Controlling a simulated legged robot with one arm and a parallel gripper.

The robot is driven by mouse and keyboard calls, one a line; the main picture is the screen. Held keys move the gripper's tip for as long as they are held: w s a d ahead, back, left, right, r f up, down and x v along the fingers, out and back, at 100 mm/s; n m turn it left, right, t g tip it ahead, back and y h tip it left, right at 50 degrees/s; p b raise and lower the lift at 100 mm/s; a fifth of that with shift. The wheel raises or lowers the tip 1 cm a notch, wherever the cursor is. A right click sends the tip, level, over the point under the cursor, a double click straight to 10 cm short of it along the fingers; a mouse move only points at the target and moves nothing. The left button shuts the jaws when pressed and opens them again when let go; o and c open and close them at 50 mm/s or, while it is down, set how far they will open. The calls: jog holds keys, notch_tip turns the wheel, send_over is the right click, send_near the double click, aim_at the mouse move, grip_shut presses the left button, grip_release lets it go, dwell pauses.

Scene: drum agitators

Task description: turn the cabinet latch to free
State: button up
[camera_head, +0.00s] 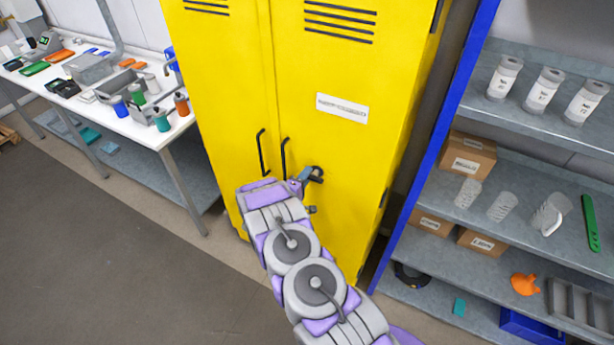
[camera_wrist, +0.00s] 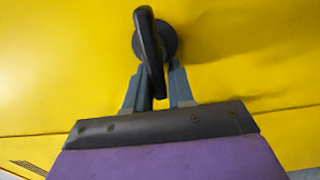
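The yellow cabinet (camera_head: 345,140) stands ahead with both doors closed. Its dark latch (camera_head: 317,174) sits on the right door, right of the two black bar handles. In the wrist view the latch lever (camera_wrist: 151,45) shows large. It runs from its round base down between the fingers. My gripper (camera_head: 304,176) is at the latch. In the wrist view my gripper (camera_wrist: 157,85) has its two blue-grey fingers apart, one on each side of the lever. A narrow gap seems to show beside the lever. Whether either finger touches it is hard to see.
A white workbench (camera_head: 160,138) with tools and bottles stands left of the cabinet. A metal shelf rack (camera_head: 505,205) with blue posts, jars and boxes stands close on the right. The grey floor (camera_head: 110,250) at front left is clear.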

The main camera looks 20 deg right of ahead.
jog(key=shift+o, duration=1.4)
jog(key=shift+w+a+f, duration=0.15)
jog(key=shift+w+f, duration=0.05)
jog(key=shift+w, duration=0.05)
jog(key=shift+s+r, duration=0.1)
jog(key=shift+s, duration=0.1)
jog(key=b+v, duration=0.1)
jog(key=v, duration=1.6)
jog(key=shift+s+a, duration=0.1)
jog(key=shift+a, duration=0.15)
